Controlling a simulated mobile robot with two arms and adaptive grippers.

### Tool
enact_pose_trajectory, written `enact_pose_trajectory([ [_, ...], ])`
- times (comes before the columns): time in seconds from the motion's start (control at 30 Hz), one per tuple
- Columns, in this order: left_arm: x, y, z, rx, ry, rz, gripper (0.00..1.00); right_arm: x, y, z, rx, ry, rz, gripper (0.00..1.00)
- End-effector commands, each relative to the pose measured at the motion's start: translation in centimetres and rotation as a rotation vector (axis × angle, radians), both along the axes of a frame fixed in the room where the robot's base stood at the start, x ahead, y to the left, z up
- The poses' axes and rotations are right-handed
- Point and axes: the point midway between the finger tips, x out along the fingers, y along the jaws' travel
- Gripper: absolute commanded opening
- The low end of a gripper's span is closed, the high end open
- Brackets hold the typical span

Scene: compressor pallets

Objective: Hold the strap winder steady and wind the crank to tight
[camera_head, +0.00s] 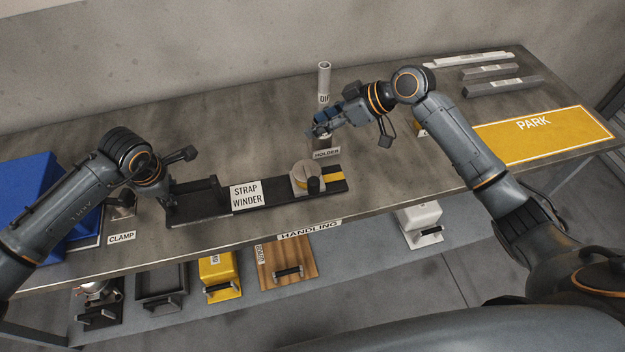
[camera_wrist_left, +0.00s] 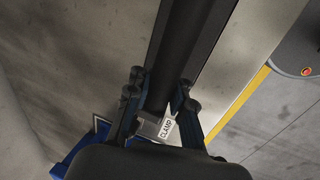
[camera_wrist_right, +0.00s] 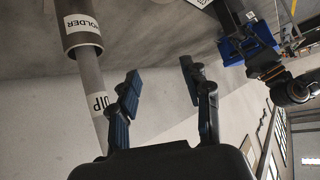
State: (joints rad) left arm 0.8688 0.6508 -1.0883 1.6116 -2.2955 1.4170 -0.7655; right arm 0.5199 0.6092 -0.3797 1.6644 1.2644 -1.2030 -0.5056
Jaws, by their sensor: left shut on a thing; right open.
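The strap winder (camera_head: 275,193) is a long black base on the bench with a white STRAP WINDER label. A raised black bar (camera_head: 196,185) stands at its left end. Its pale round crank (camera_head: 304,172) with a dark knob (camera_head: 314,184) sits near the right end, beside a yellow stripe. My left gripper (camera_head: 165,198) is shut on the black bar; the left wrist view shows the bar (camera_wrist_left: 183,45) between its fingers (camera_wrist_left: 160,92). My right gripper (camera_head: 318,132) is open and empty behind the crank; its fingers are apart in the right wrist view (camera_wrist_right: 161,74).
A grey DIP tube (camera_head: 324,78) stands upright in a holder close to my right gripper, also in the right wrist view (camera_wrist_right: 90,85). A blue bin (camera_head: 30,180) is at the left. A yellow PARK mat (camera_head: 545,135) and grey bars (camera_head: 500,87) lie at the right.

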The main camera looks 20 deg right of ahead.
Motion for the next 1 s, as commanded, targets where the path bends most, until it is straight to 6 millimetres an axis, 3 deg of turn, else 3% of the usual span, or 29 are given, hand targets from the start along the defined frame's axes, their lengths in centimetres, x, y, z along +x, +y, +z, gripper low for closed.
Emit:
enact_pose_trajectory([
  [0.13,0.0,0.2,-0.3,0.002,0.002,0.003,0.00,-3.6,1.9,2.0,-0.229,-0.025,0.380,0.48],
  [0.3,0.0,0.2,-0.2,0.003,0.002,0.004,0.00,-7.1,1.3,3.1,-0.411,-0.019,0.700,0.48],
  [0.53,0.0,0.2,-0.2,0.004,0.001,0.005,0.00,-9.0,0.4,3.5,-0.502,-0.005,0.875,0.48],
  [0.67,0.0,0.2,-0.2,0.004,0.001,0.005,0.00,-9.3,0.9,2.2,-0.505,-0.001,0.885,0.48],
  [1.0,0.0,0.3,-0.1,0.004,0.000,0.006,0.00,-9.9,3.4,-3.9,-0.502,-0.001,0.880,0.48],
])
